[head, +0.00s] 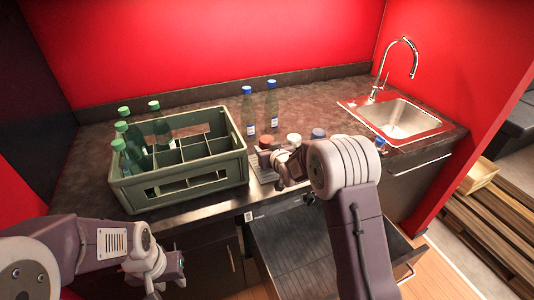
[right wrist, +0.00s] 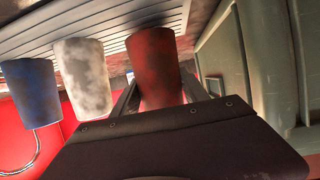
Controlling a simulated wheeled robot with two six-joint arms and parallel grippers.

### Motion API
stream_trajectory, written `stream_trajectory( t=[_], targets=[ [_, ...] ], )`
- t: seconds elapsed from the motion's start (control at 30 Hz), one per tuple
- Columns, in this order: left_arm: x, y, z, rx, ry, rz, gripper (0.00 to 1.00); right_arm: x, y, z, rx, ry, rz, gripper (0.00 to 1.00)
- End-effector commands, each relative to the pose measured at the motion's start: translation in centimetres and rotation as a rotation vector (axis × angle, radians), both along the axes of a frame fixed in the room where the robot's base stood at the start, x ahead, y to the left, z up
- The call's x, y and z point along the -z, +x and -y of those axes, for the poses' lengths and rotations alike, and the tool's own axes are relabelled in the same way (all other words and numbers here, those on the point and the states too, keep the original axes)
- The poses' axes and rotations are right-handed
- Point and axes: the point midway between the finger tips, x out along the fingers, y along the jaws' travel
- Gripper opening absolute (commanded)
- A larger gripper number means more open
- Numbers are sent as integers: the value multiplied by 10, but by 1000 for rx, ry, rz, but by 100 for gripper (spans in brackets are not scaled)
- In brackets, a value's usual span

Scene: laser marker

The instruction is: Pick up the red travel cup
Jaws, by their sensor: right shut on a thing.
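The red travel cup (head: 266,142) stands at the left end of a row of cups on a ridged rack (right wrist: 110,18), right of the green crate. In the right wrist view the red cup (right wrist: 154,60) sits between the two fingers of my right gripper (head: 278,166). That gripper is shut on the cup, and the palm hides its near end. The cup appears still at the rack; I cannot tell whether it touches it. My left gripper (head: 152,268) is at the lower left, away from the cups; its fingers are not clear.
A white cup (right wrist: 83,76) and a blue cup (right wrist: 32,92) stand beside the red one. The green crate (head: 180,188) holds several bottles. Two bottles (head: 248,112) stand behind the cups. A sink (head: 398,118) is at the right.

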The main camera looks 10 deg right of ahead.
Motion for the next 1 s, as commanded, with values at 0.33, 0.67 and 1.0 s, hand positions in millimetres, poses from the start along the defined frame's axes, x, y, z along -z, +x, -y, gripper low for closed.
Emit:
stream_trajectory(
  t=[0.33, 0.67, 1.0],
  targets=[
    [-32, 0, 0, 0, 0, 0, 36, -146, 0, 0, 0, -2, 11, 6],
    [-110, 0, 0, 0, 0, 0, 36, -247, 0, 0, 1, 0, 3, 6],
    [-122, 0, 0, 0, 0, 0, 36, -262, 0, 0, 0, -1, 3, 6]
  ],
)
